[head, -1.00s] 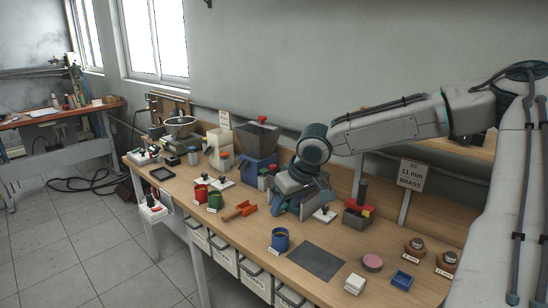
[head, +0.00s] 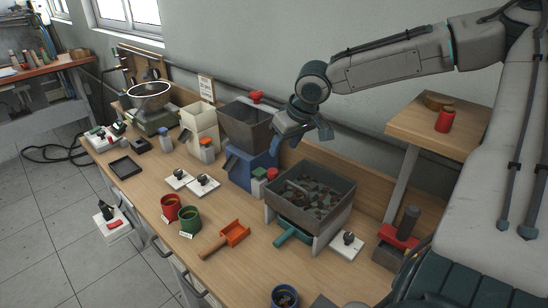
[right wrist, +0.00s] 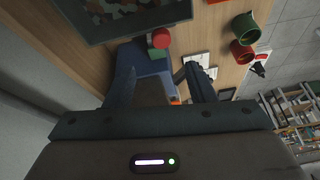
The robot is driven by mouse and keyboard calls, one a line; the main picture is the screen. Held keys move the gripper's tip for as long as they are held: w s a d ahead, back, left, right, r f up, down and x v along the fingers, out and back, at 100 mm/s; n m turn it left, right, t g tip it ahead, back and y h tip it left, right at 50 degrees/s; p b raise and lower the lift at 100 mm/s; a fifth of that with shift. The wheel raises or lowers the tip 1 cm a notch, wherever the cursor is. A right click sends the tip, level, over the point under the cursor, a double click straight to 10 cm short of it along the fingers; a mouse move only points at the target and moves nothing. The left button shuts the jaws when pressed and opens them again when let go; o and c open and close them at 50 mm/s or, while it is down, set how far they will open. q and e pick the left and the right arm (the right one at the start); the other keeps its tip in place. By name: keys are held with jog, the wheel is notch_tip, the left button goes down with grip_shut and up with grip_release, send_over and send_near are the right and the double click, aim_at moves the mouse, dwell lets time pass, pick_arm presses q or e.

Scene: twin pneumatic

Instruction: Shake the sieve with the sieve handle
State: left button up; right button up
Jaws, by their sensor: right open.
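The sieve (head: 335,215) is a dark grey open box on a pale stand, holding mixed grey and brown bits. Its teal sieve handle (head: 292,236) sticks out at the front, towards the table's front edge. My right gripper (head: 304,136) is open and empty, in the air above and behind the sieve, apart from the handle. In the right wrist view its two fingers (right wrist: 160,82) stand apart, and part of the sieve (right wrist: 130,30) shows at the top. The handle is not clear there. My left gripper is in neither view.
A blue machine with a grey hopper (head: 245,125) stands left of the sieve. An orange scoop (head: 234,232), red cup (head: 171,206) and green cup (head: 190,220) lie in front. A red-topped press (head: 398,238) stands at right. A raised shelf (head: 420,123) is behind.

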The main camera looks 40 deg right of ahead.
aim_at(273, 171)
jog(key=x, duration=0.9)
jog(key=shift+s, duration=0.15)
jog(key=shift+w+a+f, duration=0.1)
jog(key=shift+w+f, duration=0.2)
jog(key=shift+f, duration=0.35)
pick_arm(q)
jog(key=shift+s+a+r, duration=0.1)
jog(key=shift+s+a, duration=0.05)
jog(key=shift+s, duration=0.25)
pick_arm(e)
grip_shut()
